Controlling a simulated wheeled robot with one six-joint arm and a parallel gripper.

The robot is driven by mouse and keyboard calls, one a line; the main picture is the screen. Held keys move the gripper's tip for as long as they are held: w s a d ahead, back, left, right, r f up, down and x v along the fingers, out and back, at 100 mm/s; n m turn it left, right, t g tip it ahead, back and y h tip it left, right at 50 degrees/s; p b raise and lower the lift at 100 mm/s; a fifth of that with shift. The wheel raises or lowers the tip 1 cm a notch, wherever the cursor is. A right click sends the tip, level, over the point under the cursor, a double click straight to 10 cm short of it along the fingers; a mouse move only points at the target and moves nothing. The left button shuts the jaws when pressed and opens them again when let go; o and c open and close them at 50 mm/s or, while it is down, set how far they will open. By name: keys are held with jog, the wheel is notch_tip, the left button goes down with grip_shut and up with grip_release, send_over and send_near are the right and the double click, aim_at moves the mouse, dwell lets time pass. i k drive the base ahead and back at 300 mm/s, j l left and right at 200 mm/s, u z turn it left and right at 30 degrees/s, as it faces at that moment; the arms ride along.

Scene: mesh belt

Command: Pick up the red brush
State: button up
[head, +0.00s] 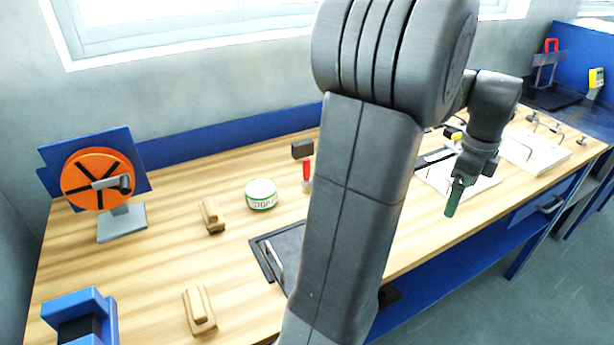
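A small upright red piece (306,170) stands on the wooden bench beside my arm, with a dark block (302,149) at its top. It may be the red brush, but its bristles cannot be made out. My arm hides the area just right of it. My gripper (462,180) is over the right part of the bench, well to the right of the red piece. A dark green piece (455,198) hangs down at its end. I cannot tell if this is a held thing or a finger, nor whether the gripper is open.
A white-and-green tin (261,194), two wooden blocks with grips (212,216) (200,311), an orange disc on a stand (97,180) and a blue holder (82,318) occupy the left bench. A dark tray (286,249) lies partly behind my arm. White boards (535,150) lie right.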

aim_at(306, 180)
jog(key=i+l+u, duration=0.1)
jog(key=l+u, duration=1.2)
jog(key=u, duration=0.15)
